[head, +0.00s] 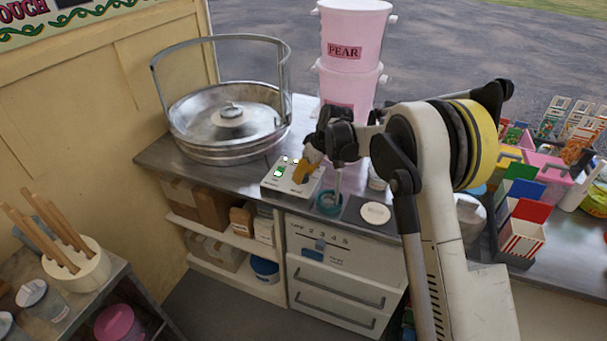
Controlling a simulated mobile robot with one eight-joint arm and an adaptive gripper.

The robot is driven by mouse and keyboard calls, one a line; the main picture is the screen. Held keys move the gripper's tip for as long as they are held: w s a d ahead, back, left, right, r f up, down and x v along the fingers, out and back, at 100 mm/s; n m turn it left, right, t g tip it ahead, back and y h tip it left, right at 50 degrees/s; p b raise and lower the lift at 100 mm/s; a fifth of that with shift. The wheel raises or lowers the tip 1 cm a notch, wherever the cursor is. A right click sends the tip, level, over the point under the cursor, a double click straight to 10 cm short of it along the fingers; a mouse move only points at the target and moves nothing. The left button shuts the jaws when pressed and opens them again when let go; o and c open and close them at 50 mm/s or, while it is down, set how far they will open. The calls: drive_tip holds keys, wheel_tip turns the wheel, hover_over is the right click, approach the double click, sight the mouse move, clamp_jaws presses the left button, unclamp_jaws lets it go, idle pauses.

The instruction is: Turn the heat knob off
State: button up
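A small white control box (271,187) sits on the metal counter, in front of the round metal bowl machine (190,150). Its top has a few green lit spots on the left side. My gripper (303,176), dark with orange-yellow fingertips, points down at the right part of the box's top. The fingertips are at or just above the box; I cannot tell if they touch it. The heat knob cannot be made out; my gripper covers that part of the box. The fingers overlap, so their opening does not show.
A teal ring-shaped item (329,203) and a white disc on a dark plate (375,213) lie right of the box. Coloured cartons (522,235) fill the right side. Sticks stand in a white holder (85,272) at lower left.

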drive_tip(key=n+g, duration=0.1)
drive_tip(key=n, duration=0.1)
drive_tip(key=n+g, duration=0.1)
drive_tip(key=n, duration=0.2)
drive_tip(key=shift+y+p, duration=0.3)
drive_tip(key=shift+p, duration=0.05)
drive_tip(key=shift+n, duration=0.4)
drive_tip(key=o, duration=1.2)
drive_tip(key=v, duration=1.2)
drive_tip(key=shift+w+a, duration=0.1)
